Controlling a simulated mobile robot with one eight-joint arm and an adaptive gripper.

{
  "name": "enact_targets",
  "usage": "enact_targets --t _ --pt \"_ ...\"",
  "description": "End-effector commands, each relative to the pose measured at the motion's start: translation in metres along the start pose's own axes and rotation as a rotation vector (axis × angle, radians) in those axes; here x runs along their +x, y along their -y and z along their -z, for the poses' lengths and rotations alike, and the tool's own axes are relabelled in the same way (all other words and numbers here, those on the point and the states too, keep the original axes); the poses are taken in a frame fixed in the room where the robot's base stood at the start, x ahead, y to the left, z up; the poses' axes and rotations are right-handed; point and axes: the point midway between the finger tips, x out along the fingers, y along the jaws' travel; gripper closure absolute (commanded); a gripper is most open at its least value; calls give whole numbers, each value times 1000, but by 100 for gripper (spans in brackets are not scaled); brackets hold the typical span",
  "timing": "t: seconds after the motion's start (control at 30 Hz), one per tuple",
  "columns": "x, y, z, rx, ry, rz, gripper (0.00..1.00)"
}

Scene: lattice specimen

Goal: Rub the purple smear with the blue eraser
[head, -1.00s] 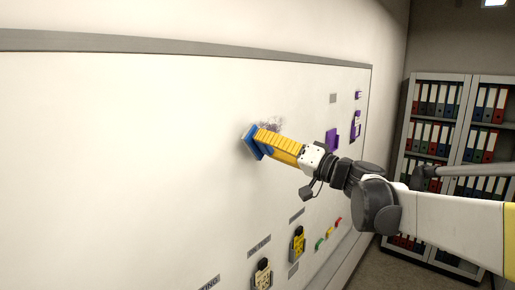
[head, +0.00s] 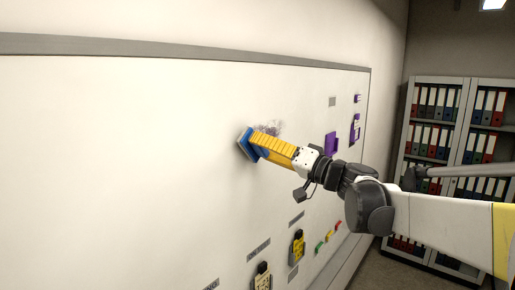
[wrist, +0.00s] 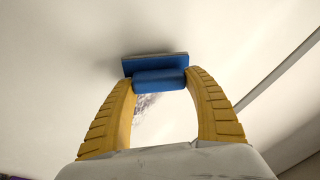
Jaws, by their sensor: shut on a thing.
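My gripper (head: 262,145) is shut on the blue eraser (head: 244,142), its yellow fingers on either side of the eraser's blue grip. In the wrist view the eraser (wrist: 157,72) sits between the two fingertips, with its flat pad turned to the whiteboard (head: 120,150). The pad is at or very near the board; I cannot tell whether it touches. The smear (head: 270,128) shows as a grey-purple patch just right of the eraser, partly hidden behind my fingers. In the wrist view a bit of the smear (wrist: 147,102) shows between the fingers, below the eraser.
Purple items (head: 331,144) hang on the board's right part. Yellow figures (head: 298,246) and small coloured pieces (head: 330,236) are along the lower board. A shelf of binders (head: 455,120) stands at right. The board's left and upper parts are clear.

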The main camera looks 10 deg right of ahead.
Motion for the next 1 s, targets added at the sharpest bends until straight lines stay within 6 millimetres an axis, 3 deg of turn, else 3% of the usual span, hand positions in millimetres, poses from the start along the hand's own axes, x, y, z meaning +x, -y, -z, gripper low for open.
enact_targets --t 1.0 --pt "14 -8 4 0 -1 -1 62"
